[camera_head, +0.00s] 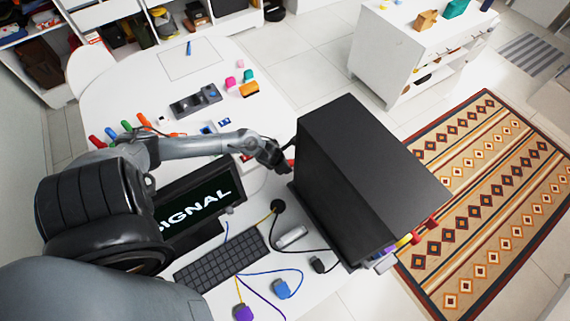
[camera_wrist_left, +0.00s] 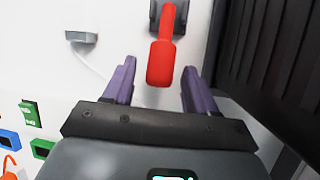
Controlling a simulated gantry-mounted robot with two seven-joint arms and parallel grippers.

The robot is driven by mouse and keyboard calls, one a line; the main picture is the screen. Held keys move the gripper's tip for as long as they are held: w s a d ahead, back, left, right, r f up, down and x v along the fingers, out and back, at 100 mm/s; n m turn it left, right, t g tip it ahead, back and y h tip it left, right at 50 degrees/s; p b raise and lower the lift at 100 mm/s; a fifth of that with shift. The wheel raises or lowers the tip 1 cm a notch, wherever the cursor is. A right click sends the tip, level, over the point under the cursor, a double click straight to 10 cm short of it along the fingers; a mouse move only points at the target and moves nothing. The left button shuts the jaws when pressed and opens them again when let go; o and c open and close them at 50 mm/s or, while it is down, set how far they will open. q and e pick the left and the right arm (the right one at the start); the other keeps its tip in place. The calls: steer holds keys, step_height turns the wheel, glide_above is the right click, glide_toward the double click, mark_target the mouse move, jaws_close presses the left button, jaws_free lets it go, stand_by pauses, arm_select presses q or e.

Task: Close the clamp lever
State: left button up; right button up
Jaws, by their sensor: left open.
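The clamp lever (camera_wrist_left: 162,60) has a red handle and joins a dark bracket (camera_wrist_left: 181,18) at the top of the left wrist view. In the head view a small red part of the lever (camera_head: 291,163) shows beside the black cabinet. My left gripper (camera_wrist_left: 160,76) is open. The handle's rounded end lies between its two purple fingers in the picture, with a gap on each side; I cannot tell the depth. In the head view the left gripper (camera_head: 277,158) is at the cabinet's left side. My right gripper is not in view.
The tall black cabinet (camera_head: 345,150) stands close on the gripper's right. A grey block (camera_wrist_left: 82,38) and coloured connectors are to the gripper's left.

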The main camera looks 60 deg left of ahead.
arm_select(q)
steer(key=shift+x, duration=0.8)
jaws_close()
